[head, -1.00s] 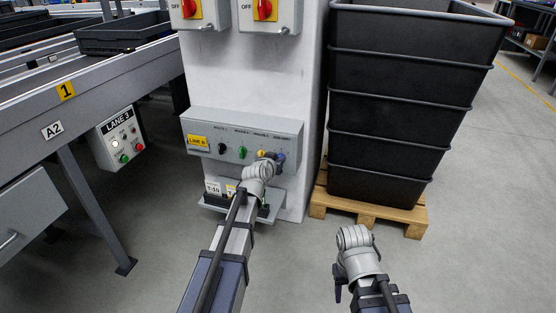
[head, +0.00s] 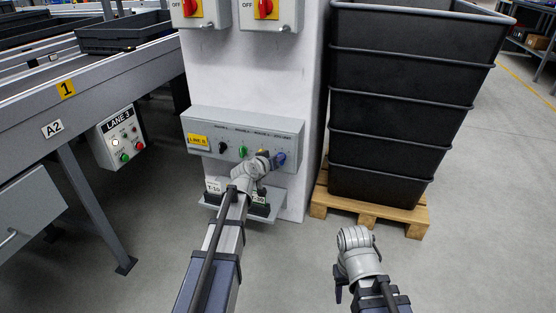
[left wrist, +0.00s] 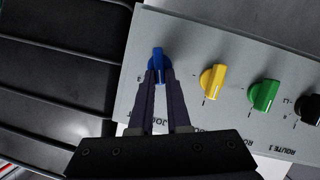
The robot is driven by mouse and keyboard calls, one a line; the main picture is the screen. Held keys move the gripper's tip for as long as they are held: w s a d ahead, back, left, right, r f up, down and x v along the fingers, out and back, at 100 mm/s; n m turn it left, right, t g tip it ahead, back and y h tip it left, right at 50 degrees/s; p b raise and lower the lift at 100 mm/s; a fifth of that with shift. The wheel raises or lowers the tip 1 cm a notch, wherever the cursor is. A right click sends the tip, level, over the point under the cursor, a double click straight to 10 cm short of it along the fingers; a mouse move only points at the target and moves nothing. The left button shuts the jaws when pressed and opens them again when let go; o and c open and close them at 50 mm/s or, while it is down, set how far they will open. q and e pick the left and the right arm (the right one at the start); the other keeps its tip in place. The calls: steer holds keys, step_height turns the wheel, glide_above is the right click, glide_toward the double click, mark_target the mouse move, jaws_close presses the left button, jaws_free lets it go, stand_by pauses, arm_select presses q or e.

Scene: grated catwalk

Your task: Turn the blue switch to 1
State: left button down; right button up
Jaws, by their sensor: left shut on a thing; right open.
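The blue switch (head: 281,158) is the rightmost knob on the grey panel (head: 205,118) on the white pillar. In the left wrist view the blue switch (left wrist: 157,58) has its handle nearly upright, with a slight tilt. My left gripper (left wrist: 159,76) is shut on the handle, one finger on each side. The fingers hide its lower part, and I cannot read the position marks around it. In the head view my left gripper (head: 273,161) reaches the panel from the front left. My right gripper (head: 339,285) is open and low, away from the panel; its fingers are mostly hidden.
Yellow (left wrist: 212,82), green (left wrist: 264,95) and black (left wrist: 308,108) knobs sit in a row beside the blue one. Stacked black crates (head: 395,110) on a pallet (head: 370,212) stand right of the pillar. A conveyor with a LANE 3 box (head: 121,137) is at left.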

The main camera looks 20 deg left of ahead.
arm_select(q)
steer(key=n, duration=0.1)
steer(key=n+h+b, duration=0.2)
steer(key=shift+a+f, duration=0.3)
steer(key=shift+a, duration=0.1)
steer(key=shift+n, duration=0.4)
steer(key=c, duration=0.9)
jaws_free()
steer(key=shift+t, duration=0.3)
steer(key=p+v, duration=0.1)
steer(key=v, duration=0.7)
steer(key=shift+w+p, duration=0.1)
steer(key=shift+p, duration=0.3)
